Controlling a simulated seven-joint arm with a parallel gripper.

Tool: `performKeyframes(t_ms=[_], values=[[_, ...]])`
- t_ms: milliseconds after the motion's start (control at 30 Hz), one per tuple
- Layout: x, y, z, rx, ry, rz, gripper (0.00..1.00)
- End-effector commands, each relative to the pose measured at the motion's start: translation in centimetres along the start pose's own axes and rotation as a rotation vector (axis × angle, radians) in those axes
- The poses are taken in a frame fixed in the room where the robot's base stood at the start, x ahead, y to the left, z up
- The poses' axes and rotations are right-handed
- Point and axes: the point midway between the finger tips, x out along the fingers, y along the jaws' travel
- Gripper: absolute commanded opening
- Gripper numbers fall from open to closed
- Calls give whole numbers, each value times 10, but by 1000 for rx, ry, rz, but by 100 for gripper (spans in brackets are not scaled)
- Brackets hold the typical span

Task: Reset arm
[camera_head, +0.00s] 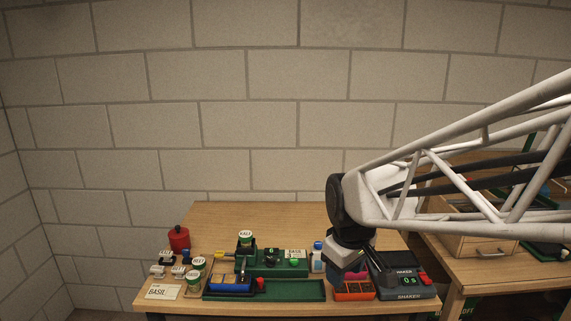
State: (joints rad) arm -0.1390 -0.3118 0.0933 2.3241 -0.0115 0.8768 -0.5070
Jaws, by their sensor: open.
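My arm (440,180) reaches in from the right, with its white tubular frame crossing the view. Its black end joint (342,205) hangs over the right part of the wooden bench, above an orange tray (353,290) and a black shaker device (402,278).
On the bench (285,222) stand a red pot (179,238), several lidded jars, a green tray (290,291), a blue box (231,283), a small bottle (317,257) and a BASIL card (163,292). A second desk (500,270) stands right. The bench's back is clear.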

Motion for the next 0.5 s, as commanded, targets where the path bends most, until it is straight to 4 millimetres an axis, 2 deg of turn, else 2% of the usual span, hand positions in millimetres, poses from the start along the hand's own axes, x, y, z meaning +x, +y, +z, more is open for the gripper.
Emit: performKeyframes(t_ms=[100, 500], values=[[-10, -4, 27, 98, 9, 9, 49], [-28, -24, 111, 432, 40, 33, 49]])
